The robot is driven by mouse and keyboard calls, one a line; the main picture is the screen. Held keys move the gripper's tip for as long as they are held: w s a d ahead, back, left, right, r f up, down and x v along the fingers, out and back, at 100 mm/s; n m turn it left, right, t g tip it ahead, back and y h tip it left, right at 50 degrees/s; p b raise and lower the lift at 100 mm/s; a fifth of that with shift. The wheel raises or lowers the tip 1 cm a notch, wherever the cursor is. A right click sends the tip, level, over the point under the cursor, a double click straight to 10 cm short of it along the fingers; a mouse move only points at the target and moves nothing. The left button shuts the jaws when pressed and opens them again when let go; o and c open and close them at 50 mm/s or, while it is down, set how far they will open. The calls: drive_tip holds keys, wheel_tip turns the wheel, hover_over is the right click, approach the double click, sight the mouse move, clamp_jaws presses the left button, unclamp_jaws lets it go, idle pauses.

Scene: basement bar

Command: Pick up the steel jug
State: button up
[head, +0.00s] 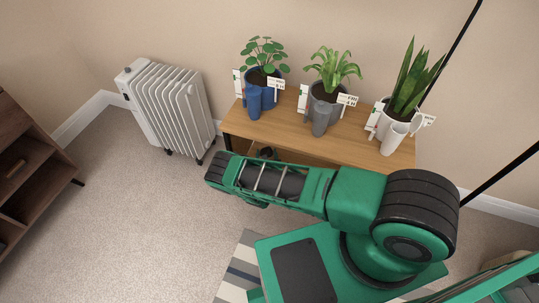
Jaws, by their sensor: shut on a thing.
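No steel jug can be made out for certain. A small dark rounded thing (267,153) shows under the front edge of the wooden bench (290,131), just behind my green arm. It is mostly hidden, and I cannot tell whether it is the jug or part of my gripper. My arm reaches left across the front of the bench, and its far end is turned away from view. My gripper's fingers are hidden behind or below the arm, so nothing held in them can be seen clearly.
On the bench stand plants in a blue pot (262,78), a grey pot (325,92) and a white pot (384,115), with cards and matching vessels. A white radiator (170,105) stands left of the bench. Dark shelves (30,165) stand far left. Carpet between is clear.

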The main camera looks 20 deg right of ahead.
drive_tip(key=s+a+r, duration=0.5)
drive_tip(key=a, duration=0.2)
drive_tip(key=shift+s+r, duration=0.3)
drive_tip(key=shift+s, duration=0.1)
idle(0.3)
idle(3.5)
